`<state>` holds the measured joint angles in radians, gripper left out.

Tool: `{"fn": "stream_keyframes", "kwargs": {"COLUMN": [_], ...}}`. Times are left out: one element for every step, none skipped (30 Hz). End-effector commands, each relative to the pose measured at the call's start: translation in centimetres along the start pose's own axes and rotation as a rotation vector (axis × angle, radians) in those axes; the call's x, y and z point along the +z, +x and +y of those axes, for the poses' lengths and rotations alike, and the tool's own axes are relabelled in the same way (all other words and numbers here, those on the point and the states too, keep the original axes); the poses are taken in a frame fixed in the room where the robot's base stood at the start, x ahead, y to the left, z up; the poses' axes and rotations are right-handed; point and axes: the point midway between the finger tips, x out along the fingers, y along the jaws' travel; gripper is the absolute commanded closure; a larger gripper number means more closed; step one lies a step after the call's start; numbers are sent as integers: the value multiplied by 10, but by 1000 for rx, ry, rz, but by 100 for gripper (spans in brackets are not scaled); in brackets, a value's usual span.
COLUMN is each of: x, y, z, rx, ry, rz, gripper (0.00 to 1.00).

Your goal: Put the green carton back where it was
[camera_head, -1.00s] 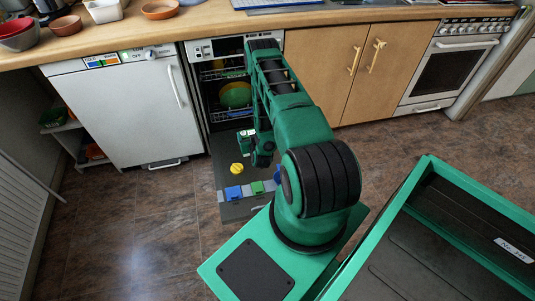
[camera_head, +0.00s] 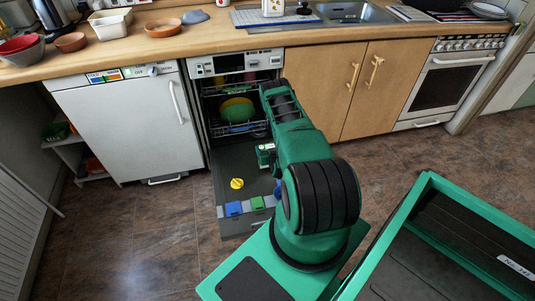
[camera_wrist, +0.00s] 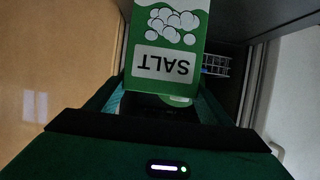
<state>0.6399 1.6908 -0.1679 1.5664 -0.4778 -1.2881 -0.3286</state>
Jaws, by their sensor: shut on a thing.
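The green carton (camera_wrist: 168,45) is a green and white box with "SALT" and white balls on its face; the lettering is upside down in the wrist view. My gripper (camera_wrist: 162,101) is shut on it, with a finger at each side. In the head view the carton (camera_head: 265,153) shows small at the left of my arm, over the open dishwasher door (camera_head: 226,160). My arm hides much of the gripper there. I cannot tell the gap between carton and door.
The open dishwasher (camera_head: 235,65) holds racks and a green and yellow dish (camera_head: 237,110). A yellow knob (camera_head: 237,183) and blue and green pieces (camera_head: 234,208) are on the lowered door. A white cabinet (camera_head: 130,125) stands left, wooden cupboards (camera_head: 345,95) right. The counter (camera_head: 220,35) runs above.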

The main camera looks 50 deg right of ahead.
Motion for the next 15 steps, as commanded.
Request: {"fn": "stream_keyframes", "kwargs": {"x": [8,12,17,21,23,27,29,30,31,32,32,31,31,31,31], "y": [2,4,5,7,9,10,11,12,12,12,13,13,12,12,12], "z": [0,0,0,0,0,1,0,0,0,0,0,0,0,0,0], "rx": [0,0,1,1,1,1,1,1,1,1,1,1,1,1,1], "ry": [2,2,3,2,2,2,1,1,1,1,1,1,1,1,1], "rz": [-2,-1,-2,-1,-1,0,0,0,0,0,0,0,0,0,0], "gripper": [84,84,84,84,84,84,84,84,84,84,84,84,84,84,84]}}
